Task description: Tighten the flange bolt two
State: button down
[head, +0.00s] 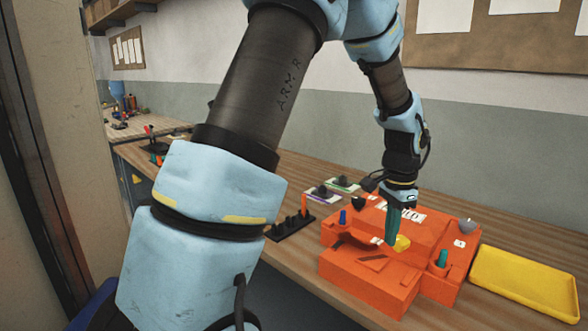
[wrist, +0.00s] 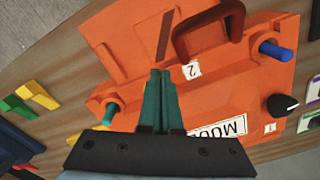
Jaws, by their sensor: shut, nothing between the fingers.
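The orange mould (head: 370,282) stands on the bench and also fills much of the wrist view (wrist: 215,100). A blue bolt (head: 343,217) sticks up at its left and shows at the right of the wrist view (wrist: 275,51). A teal bolt (head: 441,258) stands at its right and shows left of my fingers in the wrist view (wrist: 110,111). A "2" label (wrist: 190,71) lies beside a dark red handle (wrist: 207,35). Which bolt is number two is unclear. My gripper (head: 390,241), with green fingers, points down over the mould, shut and empty (wrist: 160,72).
A yellow tray (head: 530,283) lies right of the mould. A black rack (head: 291,226) stands to the left, with small knobbed trays (head: 322,192) behind. A black knob (wrist: 284,106) and a yellow piece (head: 402,244) are on the mould near my fingers.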

jog(key=shift+w+p, duration=0.75)
jog(key=shift+w, duration=0.05)
jog(key=shift+a, duration=0.4)
notch_tip(320, 180, up, 6)
jog(key=p, duration=0.5)
dwell(0.3)
